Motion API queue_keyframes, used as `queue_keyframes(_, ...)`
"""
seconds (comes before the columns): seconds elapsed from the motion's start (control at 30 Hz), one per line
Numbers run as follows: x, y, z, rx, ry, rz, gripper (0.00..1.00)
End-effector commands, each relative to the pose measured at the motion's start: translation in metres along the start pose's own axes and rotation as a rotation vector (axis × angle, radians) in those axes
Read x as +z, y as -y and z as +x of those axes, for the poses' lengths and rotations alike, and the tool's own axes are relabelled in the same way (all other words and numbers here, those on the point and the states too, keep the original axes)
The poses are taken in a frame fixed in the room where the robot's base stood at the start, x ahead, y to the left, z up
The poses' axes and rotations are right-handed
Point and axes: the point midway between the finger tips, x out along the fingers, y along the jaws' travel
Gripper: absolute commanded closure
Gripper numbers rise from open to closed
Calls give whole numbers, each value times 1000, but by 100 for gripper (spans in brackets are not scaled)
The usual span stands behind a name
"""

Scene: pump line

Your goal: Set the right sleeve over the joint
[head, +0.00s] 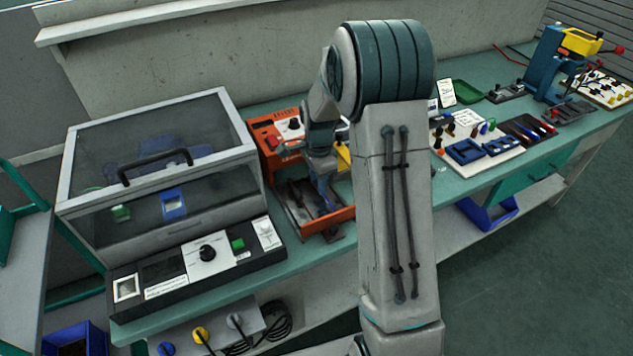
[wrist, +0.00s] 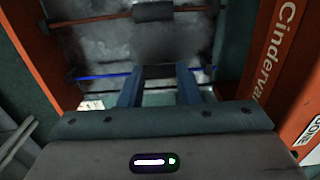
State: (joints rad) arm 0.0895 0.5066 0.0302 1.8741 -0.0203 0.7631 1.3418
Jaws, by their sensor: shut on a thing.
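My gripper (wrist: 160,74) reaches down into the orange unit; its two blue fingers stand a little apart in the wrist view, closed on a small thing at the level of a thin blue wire. This looks like the sleeve, but its shape and colour are not clear there. The blue wire (wrist: 103,76) runs across on both sides of the fingers. A second, darker wire or rod (wrist: 104,18) runs above it. The joint cannot be made out. In the head view the orange unit (head: 262,137) stands at the middle of the bench, with my gripper (head: 326,198) low over its bed.
Orange walls (wrist: 275,45) rise close on both sides of my gripper. A clear-lidded box (head: 150,150) with a front control panel stands left of the unit.

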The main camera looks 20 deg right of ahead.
Motion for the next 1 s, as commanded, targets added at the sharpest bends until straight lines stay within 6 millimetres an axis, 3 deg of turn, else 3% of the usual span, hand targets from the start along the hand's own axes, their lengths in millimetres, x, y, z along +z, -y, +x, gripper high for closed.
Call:
queue_keyframes(0.03, 0, 1, -1, -4, -1, 0, 67)
queue_keyframes(0.1, 0, 1, -1, -4, -1, 0, 48)
queue_keyframes(0.5, 1, 2, -8, -5, -2, -2, 47)
queue_keyframes(0.67, 1, 2, -36, -8, -3, -1, 47)
queue_keyframes(1.0, 1, 2, -111, -7, -2, -2, 47)
